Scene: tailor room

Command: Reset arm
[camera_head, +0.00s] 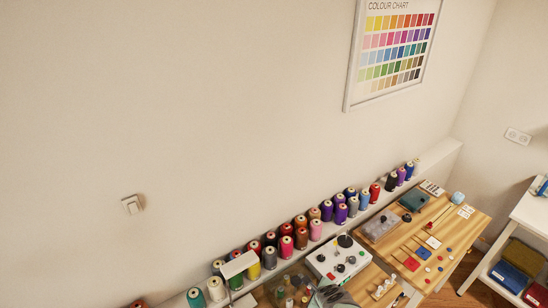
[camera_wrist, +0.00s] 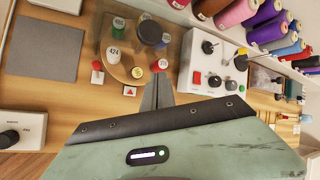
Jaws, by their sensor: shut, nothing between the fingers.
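My gripper (camera_wrist: 158,90) shows in the wrist view, its two grey fingers together and empty. It is over the wooden bench (camera_wrist: 85,101), between a round stand of numbered jars and a white control box (camera_wrist: 226,88). In the head view, part of my green-grey arm (camera_head: 334,294) shows at the bottom edge, in front of the white control box (camera_head: 326,270). The gap between the fingers and the bench is hard to judge.
Numbered jars (camera_wrist: 114,55) stand near the fingers. Thread spools (camera_head: 286,246) line a shelf along the wall. A wooden table (camera_head: 455,236) with small coloured pieces and boxes is at the right. A white shelf unit (camera_head: 528,212) stands at the far right.

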